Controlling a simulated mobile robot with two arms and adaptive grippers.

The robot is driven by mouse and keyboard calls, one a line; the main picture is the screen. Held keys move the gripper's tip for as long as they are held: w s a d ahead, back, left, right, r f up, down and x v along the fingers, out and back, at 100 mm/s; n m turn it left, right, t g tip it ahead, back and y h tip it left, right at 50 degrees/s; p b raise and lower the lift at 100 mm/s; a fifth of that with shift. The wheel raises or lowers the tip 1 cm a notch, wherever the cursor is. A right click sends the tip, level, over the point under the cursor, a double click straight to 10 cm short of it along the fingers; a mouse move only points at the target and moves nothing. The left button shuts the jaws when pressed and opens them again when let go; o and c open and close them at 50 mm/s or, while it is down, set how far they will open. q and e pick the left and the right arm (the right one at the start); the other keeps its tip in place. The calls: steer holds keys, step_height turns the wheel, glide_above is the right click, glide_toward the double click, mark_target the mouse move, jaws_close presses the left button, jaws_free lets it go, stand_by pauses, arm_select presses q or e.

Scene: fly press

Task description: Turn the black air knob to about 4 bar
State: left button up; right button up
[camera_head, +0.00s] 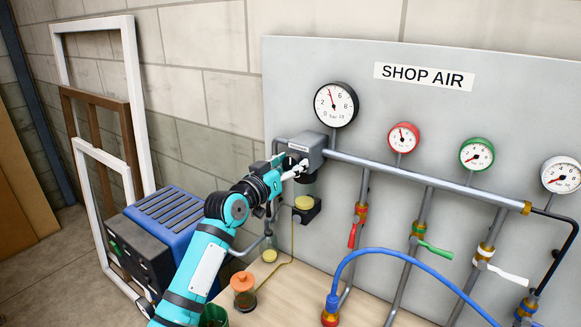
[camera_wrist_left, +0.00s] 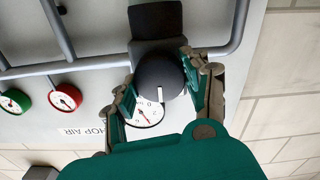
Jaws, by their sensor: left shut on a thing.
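The black air knob (camera_wrist_left: 160,72) is a round dark cap with a white mark, on the grey regulator body (camera_head: 310,150) at the left end of the pipe. My left gripper (camera_head: 291,166) is shut on the knob; in the wrist view its fingers (camera_wrist_left: 162,88) lie on both sides of it. In the head view the gripper largely hides the knob. The black-rimmed gauge (camera_head: 336,105) above has its red needle pointing up and slightly left, between the 2 and the 6, around 4; the exact reading is too small to tell. My right gripper is not in view.
Red (camera_head: 403,138), green (camera_head: 476,154) and white (camera_head: 561,174) gauges sit along the pipe, with coloured valve levers below. A blue hose (camera_head: 400,253) arches in front. An orange-lidded jar (camera_head: 243,288) stands on the bench (camera_head: 290,300). A blue-topped machine (camera_head: 165,215) is at left.

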arm_select(q)
steer(key=o, duration=1.2)
steer(key=shift+c, duration=0.2)
steer(key=v, duration=1.2)
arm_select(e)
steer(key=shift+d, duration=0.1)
